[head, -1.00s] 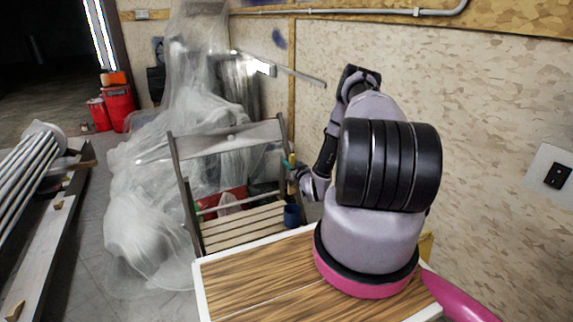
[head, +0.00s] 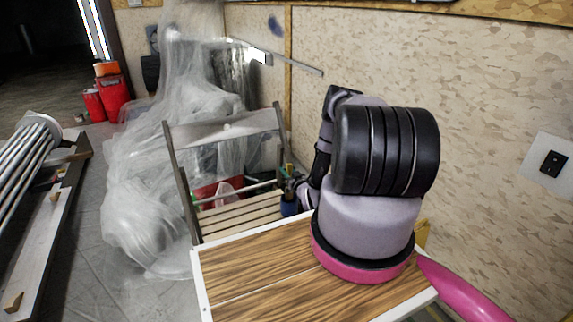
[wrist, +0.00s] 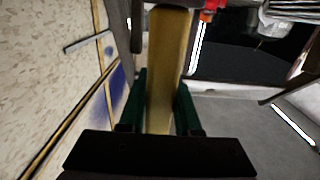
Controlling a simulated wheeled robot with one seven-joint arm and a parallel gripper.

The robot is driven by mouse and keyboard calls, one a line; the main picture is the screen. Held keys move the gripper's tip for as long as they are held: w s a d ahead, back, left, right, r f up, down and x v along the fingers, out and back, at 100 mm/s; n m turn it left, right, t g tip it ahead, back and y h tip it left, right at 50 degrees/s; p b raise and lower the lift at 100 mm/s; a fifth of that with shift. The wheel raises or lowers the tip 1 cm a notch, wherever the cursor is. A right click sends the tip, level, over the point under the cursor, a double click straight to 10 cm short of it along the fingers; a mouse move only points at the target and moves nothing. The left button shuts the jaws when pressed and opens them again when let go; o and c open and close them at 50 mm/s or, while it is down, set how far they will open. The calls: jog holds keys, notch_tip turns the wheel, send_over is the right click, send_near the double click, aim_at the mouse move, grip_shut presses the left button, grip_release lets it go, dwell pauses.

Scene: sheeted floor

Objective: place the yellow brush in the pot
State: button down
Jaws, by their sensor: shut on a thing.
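A yellow brush (wrist: 165,60) stands lengthwise between the green fingers of my gripper (wrist: 161,105) in the wrist view. The fingers are shut on it from both sides. In the head view my gripper (head: 290,180) is small and partly hidden by my own arm. It is right above the blue pot (head: 289,208), with the brush between its fingers. The pot stands at the right end of a slatted wooden seat. I cannot tell whether the brush's lower end is inside the pot.
The slatted seat (head: 237,219) has a frame and backrest rail to its left and behind. Red and pale items lie at its back. A wood-topped table (head: 265,268) is in front. Plastic sheeting (head: 145,210) drapes to the left, and a speckled wall (head: 480,80) is at the right.

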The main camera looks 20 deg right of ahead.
notch_tip(320, 180, down, 6)
dwell(0.5)
jog(key=c, duration=0.5)
grip_release()
jog(key=s, duration=1)
jog(key=shift+d, duration=0.2)
